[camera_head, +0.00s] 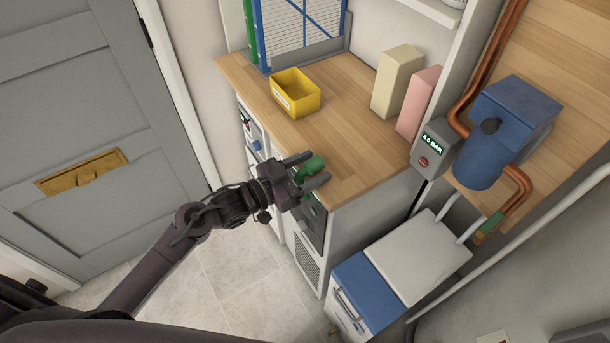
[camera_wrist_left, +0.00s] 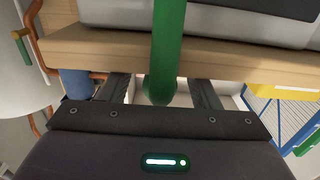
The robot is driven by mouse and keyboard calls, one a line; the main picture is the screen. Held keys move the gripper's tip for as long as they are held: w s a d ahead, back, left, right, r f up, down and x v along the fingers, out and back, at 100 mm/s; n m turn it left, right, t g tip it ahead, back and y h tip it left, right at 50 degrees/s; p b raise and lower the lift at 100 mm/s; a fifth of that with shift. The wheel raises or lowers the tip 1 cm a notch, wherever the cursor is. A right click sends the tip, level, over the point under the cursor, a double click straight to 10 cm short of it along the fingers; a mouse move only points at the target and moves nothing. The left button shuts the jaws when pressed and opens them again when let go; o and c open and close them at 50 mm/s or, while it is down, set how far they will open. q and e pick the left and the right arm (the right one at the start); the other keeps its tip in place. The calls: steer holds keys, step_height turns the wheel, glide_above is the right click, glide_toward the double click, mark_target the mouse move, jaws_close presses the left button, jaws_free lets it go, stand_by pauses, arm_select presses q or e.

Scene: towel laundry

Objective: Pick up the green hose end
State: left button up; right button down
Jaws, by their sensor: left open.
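The green hose end (camera_head: 311,166) shows at the front edge of the wooden counter, partly hidden by my left gripper (camera_head: 318,168). That gripper is open, with one finger on each side of the green piece. In the left wrist view the green hose (camera_wrist_left: 168,45) comes down from the top edge, and its rounded end lies between the two fingers of the left gripper (camera_wrist_left: 161,92). Gaps show on both sides, so the fingers are not closed on it. My right gripper is not in view.
The wooden counter (camera_head: 345,150) carries a yellow bin (camera_head: 296,92), a cream box (camera_head: 397,80) and a pink box (camera_head: 418,103). A blue pump (camera_head: 505,115) with copper pipes and a gauge box (camera_head: 435,155) stand right. A white-and-blue unit (camera_head: 420,255) is below. Tiled floor is clear at left.

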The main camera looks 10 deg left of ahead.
arm_select(q)
steer(key=shift+w+d, duration=0.2)
steer(key=c, duration=1.1)
steer(key=shift+a, duration=0.1)
